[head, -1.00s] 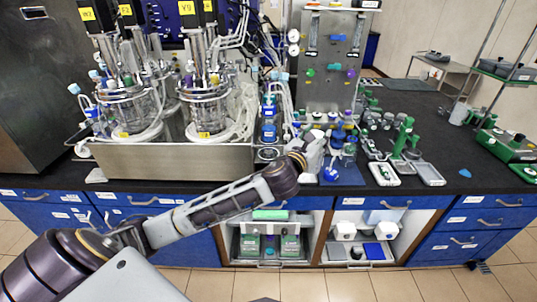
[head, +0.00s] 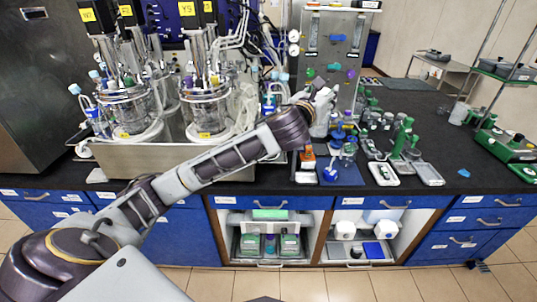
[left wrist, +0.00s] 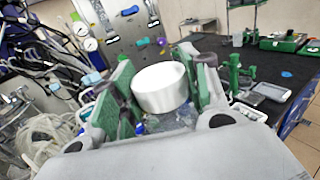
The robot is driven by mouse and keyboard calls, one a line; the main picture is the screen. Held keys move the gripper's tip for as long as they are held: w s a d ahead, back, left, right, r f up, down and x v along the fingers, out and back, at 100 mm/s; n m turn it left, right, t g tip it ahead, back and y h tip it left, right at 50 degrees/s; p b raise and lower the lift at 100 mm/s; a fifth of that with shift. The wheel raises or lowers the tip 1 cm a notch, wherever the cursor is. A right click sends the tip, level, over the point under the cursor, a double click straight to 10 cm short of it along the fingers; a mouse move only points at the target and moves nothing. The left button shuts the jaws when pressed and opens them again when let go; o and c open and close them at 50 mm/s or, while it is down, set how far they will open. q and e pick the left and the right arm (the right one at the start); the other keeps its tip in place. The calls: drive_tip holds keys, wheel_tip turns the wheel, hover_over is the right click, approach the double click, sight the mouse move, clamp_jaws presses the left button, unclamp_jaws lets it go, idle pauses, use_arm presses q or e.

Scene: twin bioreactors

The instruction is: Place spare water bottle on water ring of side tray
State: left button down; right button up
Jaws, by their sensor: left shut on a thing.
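My left gripper (head: 324,108) is over the black bench, in front of the grey panel. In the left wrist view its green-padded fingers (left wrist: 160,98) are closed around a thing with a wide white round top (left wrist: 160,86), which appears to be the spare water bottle. Its lower part is hidden by the gripper. In the head view the held bottle is hard to make out. A blue-capped bottle (head: 269,101) shows just right of the bioreactors, where the side tray seems to be. My forearm hides most of that tray, and I cannot make out the water ring. My right gripper is out of view.
Two glass bioreactors (head: 205,108) stand in a steel trough (head: 150,160) at left. A blue mat (head: 345,176) with small bottles and an orange-based item (head: 307,158) lie near the bench front. Green tools and grey trays (head: 428,174) are to the right. The far right bench has bare room.

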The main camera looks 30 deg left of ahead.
use_arm(q)
drive_tip(key=shift+n+y, duration=0.4)
drive_tip(key=shift+y, duration=0.2)
drive_tip(key=r, duration=0.1)
drive_tip(key=a+r, duration=0.1)
drive_tip(key=r, duration=0.1)
drive_tip(key=w+r, duration=0.1)
drive_tip(key=r, duration=0.1)
drive_tip(key=shift+a+r, duration=0.15)
drive_tip(key=shift+a, duration=0.05)
drive_tip(key=shift+w+a+r+n+y, duration=0.15)
drive_tip(key=shift+a+r+y, duration=0.15)
drive_tip(key=shift+r, duration=0.15)
drive_tip(key=shift+a+r+n+y, duration=0.15)
drive_tip(key=shift+a+r+y, duration=0.1)
drive_tip(key=shift+r, duration=0.15)
drive_tip(key=s+a+f+n+g+y, duration=0.2)
drive_tip(key=a+f+n+g+y, duration=0.5)
drive_tip(key=a, duration=0.8)
wheel_tip(320, 180, down, 4)
drive_tip(key=n+y, duration=0.2)
drive_tip(key=y, duration=0.3)
drive_tip(key=shift+f, duration=0.3)
wheel_tip(320, 180, down, 10)
idle(0.4)
